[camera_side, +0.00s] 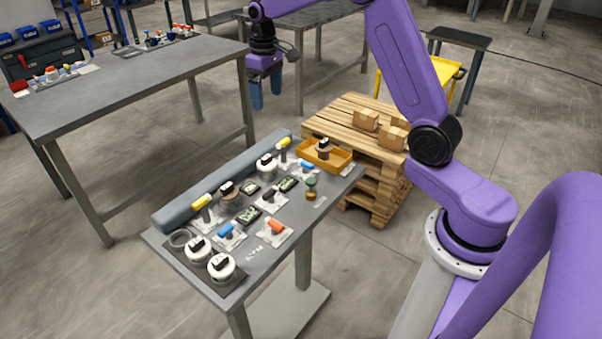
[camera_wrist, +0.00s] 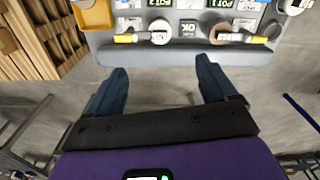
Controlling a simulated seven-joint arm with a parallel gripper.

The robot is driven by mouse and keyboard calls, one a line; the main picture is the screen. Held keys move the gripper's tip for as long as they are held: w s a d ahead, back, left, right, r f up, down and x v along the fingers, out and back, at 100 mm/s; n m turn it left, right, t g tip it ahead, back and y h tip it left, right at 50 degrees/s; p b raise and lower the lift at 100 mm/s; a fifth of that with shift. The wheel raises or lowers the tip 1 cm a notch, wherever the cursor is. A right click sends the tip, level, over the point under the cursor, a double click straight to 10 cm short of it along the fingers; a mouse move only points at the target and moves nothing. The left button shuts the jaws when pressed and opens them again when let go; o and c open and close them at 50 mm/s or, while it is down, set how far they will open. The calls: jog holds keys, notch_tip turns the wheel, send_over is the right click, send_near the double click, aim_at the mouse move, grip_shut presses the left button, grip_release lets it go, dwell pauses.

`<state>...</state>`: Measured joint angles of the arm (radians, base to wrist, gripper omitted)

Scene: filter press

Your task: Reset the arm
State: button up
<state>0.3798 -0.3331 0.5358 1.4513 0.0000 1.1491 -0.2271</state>
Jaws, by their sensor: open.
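My gripper (camera_side: 266,97) is high above the floor, beyond the far end of the grey work table (camera_side: 262,234) and clear of it. Its blue fingers are apart with nothing between them; they also show in the wrist view (camera_wrist: 160,72). The table holds white round pieces with black tops, such as one at the near corner (camera_side: 222,266). It also holds yellow-handled (camera_side: 202,202), blue-handled (camera_side: 228,230) and orange-handled (camera_side: 275,228) pieces and a small green-and-brass piece (camera_side: 311,188). In the wrist view the table edge (camera_wrist: 180,54) lies ahead of the fingers.
A yellow-orange tray (camera_side: 340,166) with a dark-topped piece sits at the table's far right. A grey padded bar (camera_side: 215,184) runs along the left edge. A wooden pallet stack (camera_side: 335,122) carries cardboard boxes (camera_side: 366,119). Another long table (camera_side: 115,88) stands left. Open space surrounds my gripper.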

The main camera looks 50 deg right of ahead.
jog(key=s+a+r+n, duration=0.2)
jog(key=s+a+n, duration=0.3)
jog(key=s+a, duration=1.05)
jog(key=s+d+f+n, duration=0.1)
jog(key=s+n, duration=0.1)
jog(key=s, duration=0.9)
jog(key=s+d+f+n, duration=0.1)
jog(key=s+d+n, duration=0.1)
jog(key=s, duration=1)
jog(key=shift+s+f+n, duration=0.15)
jog(key=shift+s+n, duration=0.1)
jog(key=shift+n, duration=0.55)
jog(key=shift+d, duration=0.1)
